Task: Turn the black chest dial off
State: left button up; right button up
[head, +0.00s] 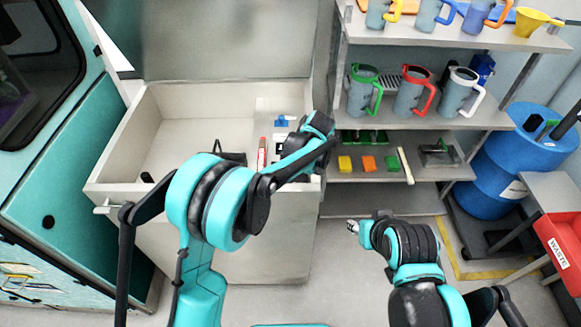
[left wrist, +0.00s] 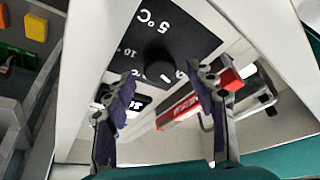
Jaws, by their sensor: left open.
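The black dial (left wrist: 160,64) is a round knob with a white mark, on a black panel with temperature markings including "5°C". My left gripper (left wrist: 161,80) is open, its two fingers on either side of the dial in the left wrist view. I cannot tell whether they touch it. In the head view the left gripper (head: 318,124) is over the right side of the open white chest (head: 133,118), and the dial is hidden. My right gripper (head: 353,228) is low, right of the chest, too small to read.
The chest's raised lid (head: 210,40) stands behind it. A red item (head: 262,154) and a blue item (head: 283,121) lie inside. A shelf (head: 440,121) with mugs and coloured blocks, a blue barrel (head: 490,175) and a red waste bin (head: 562,240) stand to the right.

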pick_arm(q)
jog(key=v, duration=1)
jog(key=shift+s+r, duration=0.15)
jog(key=shift+r, duration=0.15)
